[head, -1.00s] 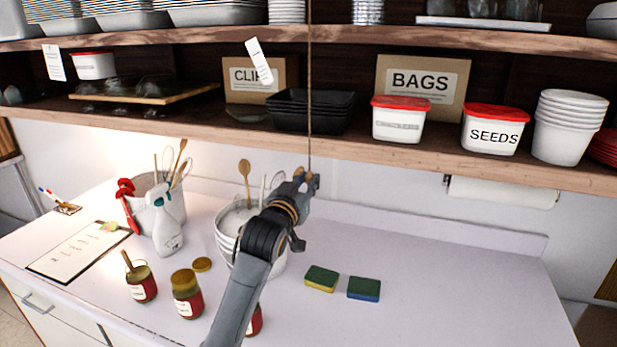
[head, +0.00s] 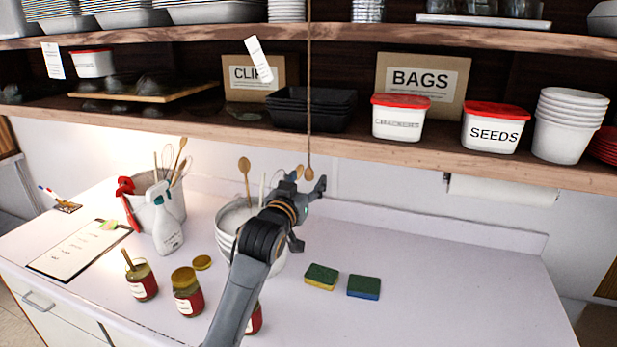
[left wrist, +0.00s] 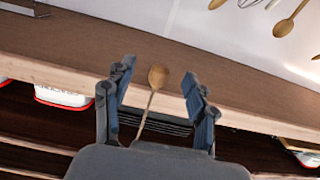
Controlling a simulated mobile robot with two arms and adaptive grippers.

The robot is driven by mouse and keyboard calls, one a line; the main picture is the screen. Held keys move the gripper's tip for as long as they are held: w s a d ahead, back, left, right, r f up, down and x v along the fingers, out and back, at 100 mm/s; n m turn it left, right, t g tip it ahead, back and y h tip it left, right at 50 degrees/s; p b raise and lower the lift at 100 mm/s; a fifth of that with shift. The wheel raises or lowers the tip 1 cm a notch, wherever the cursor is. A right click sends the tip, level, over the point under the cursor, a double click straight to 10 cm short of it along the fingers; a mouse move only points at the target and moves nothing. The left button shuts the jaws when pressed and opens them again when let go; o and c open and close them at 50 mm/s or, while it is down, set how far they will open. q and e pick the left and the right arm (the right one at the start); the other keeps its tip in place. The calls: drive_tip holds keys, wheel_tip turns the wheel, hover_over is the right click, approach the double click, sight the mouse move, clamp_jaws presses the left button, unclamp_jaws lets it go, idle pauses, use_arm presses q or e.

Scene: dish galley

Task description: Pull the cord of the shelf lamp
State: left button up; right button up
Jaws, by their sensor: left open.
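The lamp cord (head: 309,95) hangs straight down past the front of the shelves. A small wooden knob (head: 309,173) is at its lower end, just below the edge of the lower shelf. My left gripper (head: 310,182) is open at the knob, with one finger to either side. In the left wrist view, the knob (left wrist: 158,76) lies between the spread fingers of my left gripper (left wrist: 158,71), with a gap on both sides. The cord (left wrist: 147,108) runs from it toward the palm. The lamp itself is not in view. My right gripper is not in view.
The lower shelf (head: 220,130) holds black trays (head: 310,108), tubs, boxes and white bowls. Under my left arm on the counter (head: 440,290) stand a white bucket (head: 228,215) and jars. Two sponges (head: 321,277) lie to the right; the counter's right side is clear.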

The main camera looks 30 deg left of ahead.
use_arm(q)
drive_tip(key=p+v, duration=0.1)
drive_tip(key=v, duration=0.6)
drive_tip(key=shift+s+p, duration=0.3)
drive_tip(key=shift+w, duration=0.1)
